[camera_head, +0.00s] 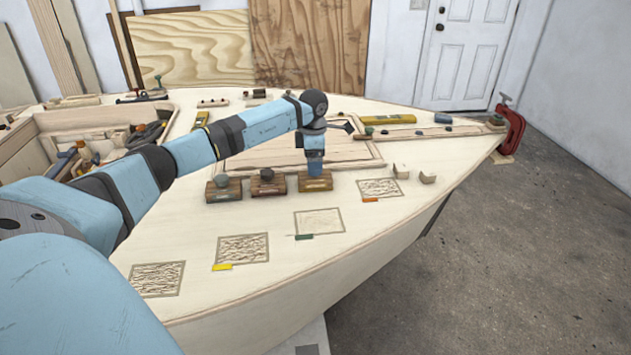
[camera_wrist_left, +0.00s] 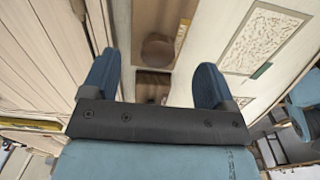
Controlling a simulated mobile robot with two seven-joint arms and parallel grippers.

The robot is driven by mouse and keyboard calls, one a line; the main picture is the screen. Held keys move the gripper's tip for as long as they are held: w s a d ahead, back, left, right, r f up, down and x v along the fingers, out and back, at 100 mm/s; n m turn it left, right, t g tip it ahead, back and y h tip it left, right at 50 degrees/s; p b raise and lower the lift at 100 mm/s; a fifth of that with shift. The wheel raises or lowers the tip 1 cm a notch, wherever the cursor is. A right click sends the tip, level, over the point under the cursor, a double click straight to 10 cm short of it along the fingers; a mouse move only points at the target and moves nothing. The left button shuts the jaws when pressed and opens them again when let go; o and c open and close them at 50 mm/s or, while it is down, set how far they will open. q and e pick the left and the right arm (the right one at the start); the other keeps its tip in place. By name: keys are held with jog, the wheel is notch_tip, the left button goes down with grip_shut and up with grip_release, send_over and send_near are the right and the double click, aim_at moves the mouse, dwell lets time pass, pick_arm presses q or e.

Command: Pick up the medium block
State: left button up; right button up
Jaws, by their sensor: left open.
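Three wooden blocks stand in a row on the pale deck in the head view: a left block (camera_head: 223,193) with a grey-green knob, a middle block (camera_head: 268,188) with a dark reddish knob, and a right block (camera_head: 316,184). I cannot read any grade marking, so I cannot tell by label which is the medium one. My left gripper (camera_head: 315,168) points down right over the right block and hides its top. In the left wrist view the gripper (camera_wrist_left: 157,63) is open. A round brown knob (camera_wrist_left: 157,47) shows between its fingers. My right gripper is not in view.
Textured square patches with coloured tags, such as the yellow tag (camera_head: 222,267) and green tag (camera_head: 304,237), lie in front of the blocks. Two pale curved pieces (camera_head: 401,171) sit right of them. A red clamp (camera_head: 508,130) grips the bow. An open cockpit with tools lies left.

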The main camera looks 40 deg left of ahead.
pick_arm(q)
jog(key=f, duration=0.5)
jog(key=shift+w+f+b, duration=0.15)
jog(key=shift+w+b, duration=0.05)
jog(key=shift+b, duration=0.15)
jog(key=c, duration=0.8)
notch_tip(320, 180, up, 20)
jog(key=shift+r+p, duration=0.1)
jog(key=shift+p, duration=1)
jog(key=o, duration=0.4)
jog(key=shift+c, duration=1)
jog(key=shift+s, duration=0.1)
